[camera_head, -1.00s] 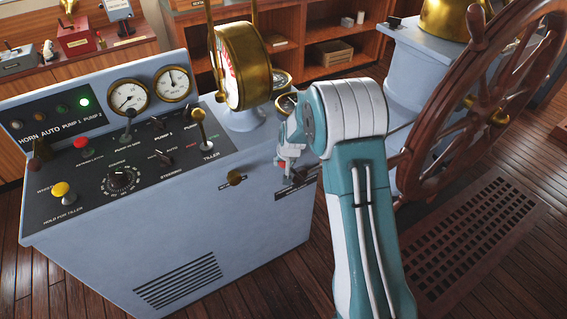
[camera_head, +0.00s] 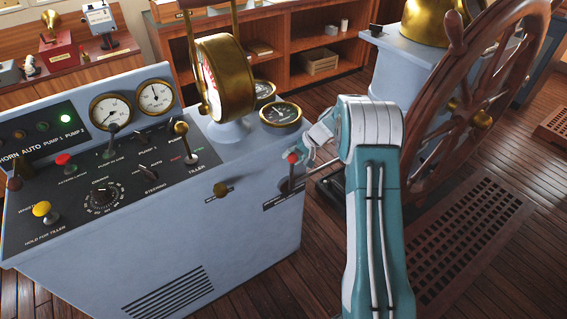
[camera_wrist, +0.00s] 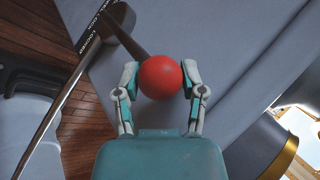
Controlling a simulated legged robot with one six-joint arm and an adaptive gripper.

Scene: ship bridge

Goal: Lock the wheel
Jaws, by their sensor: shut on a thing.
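The ship's wheel (camera_head: 478,110) stands upright at the right in the head view, dark wood with a brass hub. A lever with a red ball knob (camera_wrist: 160,77) comes out of a dark labelled slot plate (camera_head: 284,196) at the right end of the blue console. In the wrist view the plate's lettering (camera_wrist: 93,28) is partly legible and reads something like "lock" and "locked". My gripper (camera_wrist: 160,80) has its two fingers on either side of the red knob, closed against it. In the head view my arm partly hides the gripper, and the red knob shows beside it.
The blue console (camera_head: 250,245) carries gauges, knobs and a brass telegraph (camera_head: 226,78). A grating (camera_head: 465,235) lies below the wheel. Shelves (camera_head: 285,45) stand behind.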

